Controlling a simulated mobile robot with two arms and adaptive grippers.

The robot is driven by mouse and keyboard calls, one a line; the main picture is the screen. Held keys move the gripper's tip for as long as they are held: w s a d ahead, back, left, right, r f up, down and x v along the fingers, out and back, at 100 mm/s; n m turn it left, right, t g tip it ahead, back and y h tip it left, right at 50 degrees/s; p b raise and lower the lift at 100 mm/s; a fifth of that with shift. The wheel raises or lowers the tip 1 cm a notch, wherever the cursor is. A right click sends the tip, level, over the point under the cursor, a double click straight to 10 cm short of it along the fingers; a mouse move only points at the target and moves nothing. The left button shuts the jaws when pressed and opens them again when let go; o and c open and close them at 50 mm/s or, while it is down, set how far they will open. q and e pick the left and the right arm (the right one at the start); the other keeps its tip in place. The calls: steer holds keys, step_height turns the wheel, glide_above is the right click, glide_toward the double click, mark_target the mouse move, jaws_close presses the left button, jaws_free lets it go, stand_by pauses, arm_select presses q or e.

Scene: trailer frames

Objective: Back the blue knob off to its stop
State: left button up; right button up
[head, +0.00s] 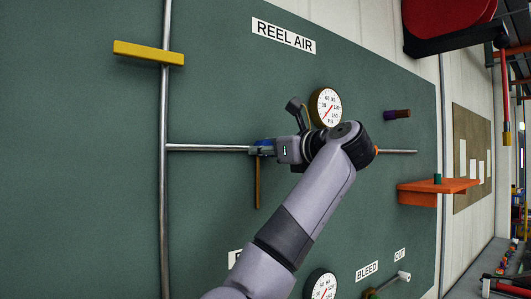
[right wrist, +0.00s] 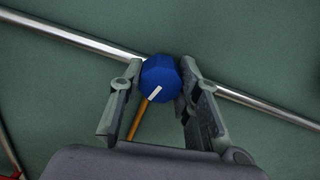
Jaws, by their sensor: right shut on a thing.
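The blue knob (right wrist: 161,78) is faceted and has a white pointer mark that points down and left in the right wrist view. In the head view only a bit of the knob (head: 263,143) shows beside my gripper, on the horizontal pipe. My right gripper (right wrist: 160,72) is shut on the knob, one finger at each side of it. The right arm comes up from the bottom in the head view and hides part of the pipe. My left gripper is not in view.
An orange-brown bar (head: 257,185) hangs below the knob. A yellow-rimmed gauge (head: 326,107) sits close above my wrist, under the REEL AIR label (head: 284,36). A yellow handle (head: 148,53) is on the vertical pipe (head: 164,210). An orange shelf (head: 418,198) juts out at right.

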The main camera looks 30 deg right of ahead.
steer(key=n+b, duration=0.2)
steer(key=n, duration=0.2)
steer(key=shift+d+f+b, duration=0.1)
steer(key=shift+f+b, duration=0.05)
steer(key=shift+b, duration=0.2)
steer(key=n+b, duration=0.3)
steer(key=n, duration=0.2)
steer(key=shift+n, duration=0.3)
steer(key=n+b, duration=0.2)
steer(key=n, duration=0.3)
steer(key=shift+o, duration=0.2)
steer(key=n+b, duration=0.1)
steer(key=n, duration=0.4)
steer(key=shift+b, duration=0.35)
steer(key=n+b, duration=0.1)
steer(key=n, duration=0.3)
steer(key=shift+n, duration=0.3)
steer(key=n, duration=0.4)
steer(key=shift+w, duration=0.1)
steer(key=n, duration=0.5)
steer(key=shift+c, duration=0.2)
steer(key=n+p, duration=0.1)
steer(key=n, duration=0.4)
steer(key=shift+p, duration=0.3)
steer(key=shift+o, duration=0.2)
steer(key=shift+n, duration=0.4)
